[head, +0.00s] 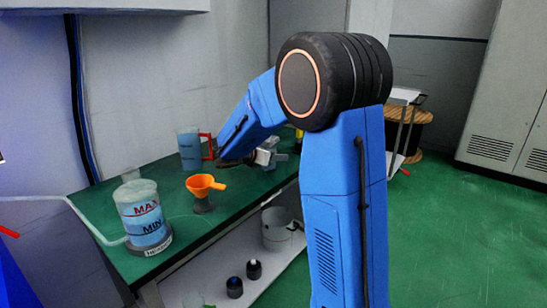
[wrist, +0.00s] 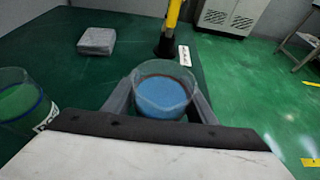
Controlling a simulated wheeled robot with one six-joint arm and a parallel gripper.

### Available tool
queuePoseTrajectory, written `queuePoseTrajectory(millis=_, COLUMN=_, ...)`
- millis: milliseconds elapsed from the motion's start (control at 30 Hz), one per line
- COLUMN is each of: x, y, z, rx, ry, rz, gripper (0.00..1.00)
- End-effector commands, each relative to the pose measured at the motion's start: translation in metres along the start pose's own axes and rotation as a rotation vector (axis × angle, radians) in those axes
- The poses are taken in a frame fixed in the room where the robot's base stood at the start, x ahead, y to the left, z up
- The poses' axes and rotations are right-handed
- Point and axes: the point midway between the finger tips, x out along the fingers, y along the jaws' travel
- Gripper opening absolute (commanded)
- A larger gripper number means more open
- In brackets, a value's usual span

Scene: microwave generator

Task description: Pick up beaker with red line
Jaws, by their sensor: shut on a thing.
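In the wrist view, a clear beaker (wrist: 163,95) with blue contents and a dark reddish line around its upper part stands between the fingers of my gripper (wrist: 160,108). The fingers close on it from both sides. In the head view, my gripper (head: 265,156) is over the far end of the green table, partly behind my arm. I cannot make out the held beaker there. Whether its base touches the table is hidden. Another clear beaker (wrist: 22,100) with a blue line is at the left of the wrist view, apart from my gripper.
A grey block (wrist: 97,41) and a yellow-and-black post (wrist: 171,30) are beyond the beaker. On the table (head: 100,205) stand a jug with a red handle (head: 189,150), an orange funnel (head: 204,184) and a MAX/MIN container (head: 145,222). A bucket (head: 277,232) sits below.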

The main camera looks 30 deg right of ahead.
Motion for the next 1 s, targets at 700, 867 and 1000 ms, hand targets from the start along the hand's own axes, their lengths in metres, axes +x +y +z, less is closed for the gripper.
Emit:
queuePoseTrajectory(millis=700, x=-0.018, y=0.0, z=0.044, rx=0.002, ry=0.0, rz=0.001, gripper=0.23)
queuePoseTrajectory(millis=867, x=-0.024, y=0.0, z=0.057, rx=0.003, ry=-0.001, rz=0.001, gripper=0.23)
queuePoseTrajectory(millis=1000, x=-0.027, y=0.0, z=0.066, rx=0.002, ry=0.0, rz=0.0, gripper=0.23)
